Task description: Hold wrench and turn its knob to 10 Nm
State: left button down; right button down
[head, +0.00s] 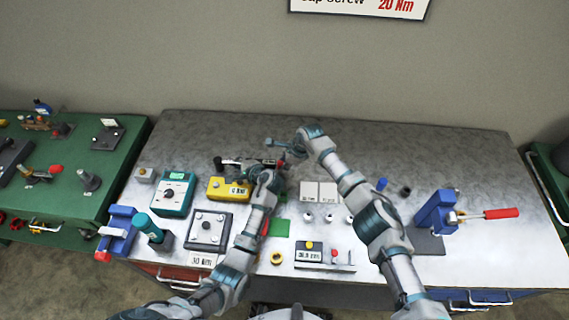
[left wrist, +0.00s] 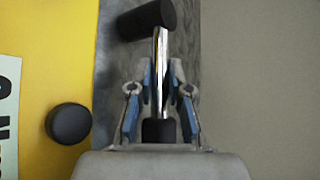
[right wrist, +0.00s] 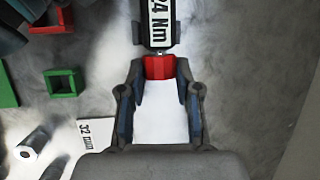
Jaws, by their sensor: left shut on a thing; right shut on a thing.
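My right gripper (right wrist: 160,75) is shut on this knob. In the head view my left gripper (head: 267,177) and right gripper (head: 285,147) are close together, partly hiding the wrench.
The yellow box (head: 217,195) stands just left of my left gripper, with a teal meter (head: 173,193) beyond. Small parts and white cards (head: 310,190) lie right of centre. A blue vise (head: 435,213) with a red handle is at the right. The table's back right (head: 440,150) is clear.

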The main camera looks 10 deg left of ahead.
jog(key=shift+w, duration=0.1)
dwell(0.3)
jog(key=c, duration=0.8)
grip_release()
jog(key=v, duration=1.2)
jog(key=shift+w, duration=0.15)
